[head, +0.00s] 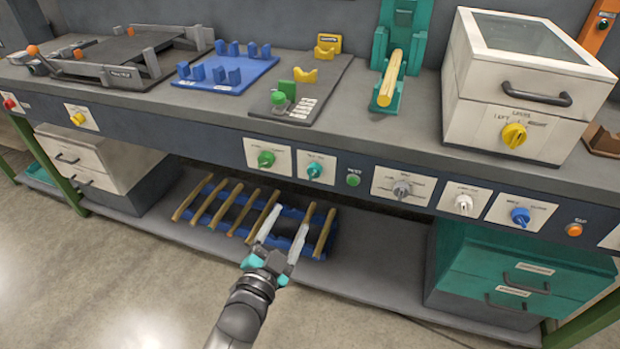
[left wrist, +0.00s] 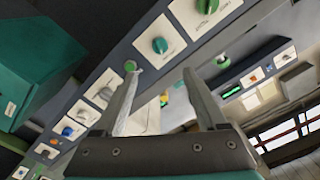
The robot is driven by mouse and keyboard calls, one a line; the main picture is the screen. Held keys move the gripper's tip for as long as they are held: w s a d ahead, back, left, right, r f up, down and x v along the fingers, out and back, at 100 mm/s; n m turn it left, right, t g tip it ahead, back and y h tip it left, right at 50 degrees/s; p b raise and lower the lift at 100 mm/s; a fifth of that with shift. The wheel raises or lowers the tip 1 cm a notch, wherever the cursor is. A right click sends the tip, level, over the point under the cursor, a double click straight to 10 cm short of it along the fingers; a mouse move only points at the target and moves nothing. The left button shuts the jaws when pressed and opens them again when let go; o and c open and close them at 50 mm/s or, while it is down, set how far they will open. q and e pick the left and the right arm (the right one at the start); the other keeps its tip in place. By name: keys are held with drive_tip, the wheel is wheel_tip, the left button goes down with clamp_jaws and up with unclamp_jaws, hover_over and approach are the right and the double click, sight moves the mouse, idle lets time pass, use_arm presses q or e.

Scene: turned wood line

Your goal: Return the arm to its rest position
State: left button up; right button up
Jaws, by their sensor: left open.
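My left gripper (head: 284,238) is open in the head view. It is in front of the bench, and its pale fingers overlap the blue rack (head: 317,250) of wooden rods (head: 231,206) on the lower shelf. In the left wrist view the two fingers (left wrist: 170,88) stand apart with nothing held between them. Beyond them are the bench front panel and its knobs. My right gripper shows in neither view.
The bench front carries several knobs (head: 265,159) and buttons. A white box (head: 520,85) stands on the bench at right, near a teal stand (head: 387,92) holding a wooden rod. Teal drawers (head: 520,275) are below right. Floor (head: 130,290) is clear at lower left.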

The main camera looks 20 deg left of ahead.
use_arm(q)
drive_tip(key=s+f+n+g+p, duration=0.1)
drive_tip(key=s+f+g, duration=0.35)
drive_tip(key=f, duration=0.65)
drive_tip(key=s+f+n+g, duration=0.1)
drive_tip(key=s+f+g, duration=0.3)
drive_tip(key=f, duration=0.7)
drive_tip(key=s+a+f+n+g, duration=0.1)
drive_tip(key=s+f, duration=0.3)
drive_tip(key=s, duration=0.4)
drive_tip(key=s+a+f+n+g+p, duration=0.1)
drive_tip(key=s+a+f+g, duration=0.2)
drive_tip(key=s, duration=0.5)
drive_tip(key=s+a+f+n+g+y, duration=0.1)
drive_tip(key=s+a+f+g, duration=0.1)
drive_tip(key=s+f, duration=0.5)
drive_tip(key=shift+s+f+g+p, duration=0.3)
drive_tip(key=shift+s+g, duration=0.35)
drive_tip(key=shift+s, duration=0.4)
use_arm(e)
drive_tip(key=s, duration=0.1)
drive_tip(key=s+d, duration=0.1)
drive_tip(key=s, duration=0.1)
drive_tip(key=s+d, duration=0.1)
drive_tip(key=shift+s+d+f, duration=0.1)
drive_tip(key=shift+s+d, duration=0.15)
